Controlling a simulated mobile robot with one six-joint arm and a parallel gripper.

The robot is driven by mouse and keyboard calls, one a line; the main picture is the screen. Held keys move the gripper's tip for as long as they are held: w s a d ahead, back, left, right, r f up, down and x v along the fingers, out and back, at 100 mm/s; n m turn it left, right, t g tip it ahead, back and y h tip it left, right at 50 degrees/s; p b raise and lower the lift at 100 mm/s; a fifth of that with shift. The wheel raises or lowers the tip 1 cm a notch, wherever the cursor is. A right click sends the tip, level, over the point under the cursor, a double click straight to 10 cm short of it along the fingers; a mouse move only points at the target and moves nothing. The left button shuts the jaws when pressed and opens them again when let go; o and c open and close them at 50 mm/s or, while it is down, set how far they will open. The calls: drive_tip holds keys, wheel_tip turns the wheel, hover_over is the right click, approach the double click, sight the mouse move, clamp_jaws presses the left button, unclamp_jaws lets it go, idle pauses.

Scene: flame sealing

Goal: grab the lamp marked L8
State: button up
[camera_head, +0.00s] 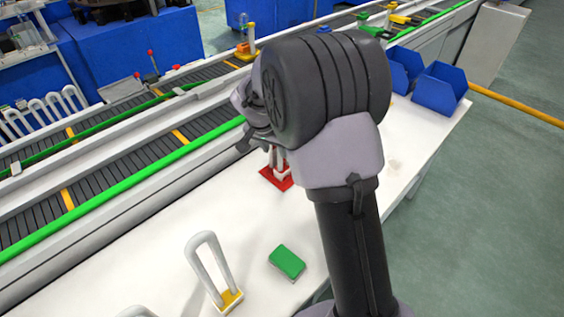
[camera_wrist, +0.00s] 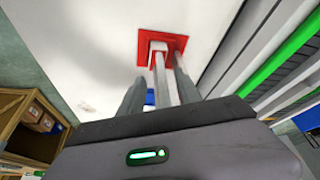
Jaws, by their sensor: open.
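A white tube lamp on a red square base (camera_head: 277,178) stands on the white table, partly hidden behind my arm in the head view. In the wrist view its red base (camera_wrist: 178,43) is at the top centre, and its pale tubes (camera_wrist: 159,75) run down toward the camera. My gripper (camera_wrist: 160,82) is open, with one grey finger on each side of the tubes. I cannot tell whether a finger touches them. A second lamp (camera_head: 213,270) with a yellow base stands at the front. No L8 mark can be read on either lamp.
A green block (camera_head: 287,262) lies on the table beside the yellow-based lamp. A conveyor (camera_head: 110,150) with green rails runs behind the table. Blue bins (camera_head: 440,88) sit at the far right end. Part of another white lamp shows at the bottom edge.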

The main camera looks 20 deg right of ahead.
drive_tip(key=w+d+f+b, duration=0.1)
drive_tip(key=w+d+f, duration=0.1)
drive_tip(key=w+f, duration=0.1)
drive_tip(key=shift+d, duration=0.4)
drive_tip(key=shift+s+r, duration=0.1)
clamp_jaws()
idle(1.0)
